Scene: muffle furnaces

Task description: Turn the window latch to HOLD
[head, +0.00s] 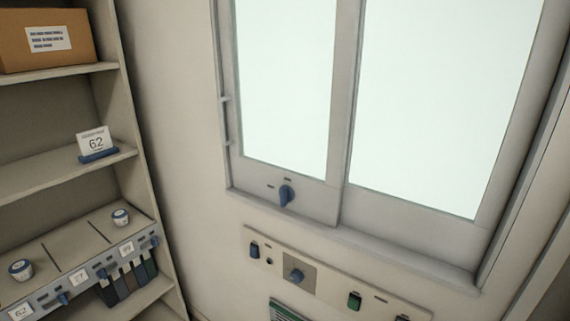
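The window latch (286,195) is a small blue knob on the grey bottom rail of the left window sash (310,197). Its grip looks roughly upright, leaning slightly. One small dark mark sits just above it and another to its left. Both are too small to read, so I cannot tell which is HOLD. The left sash looks shut against the frame. My gripper is not in view, and nothing covers the latch.
Below the sill (370,248), a wall panel (330,292) carries a blue knob (297,276) and several switches. Bare wall lies between.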

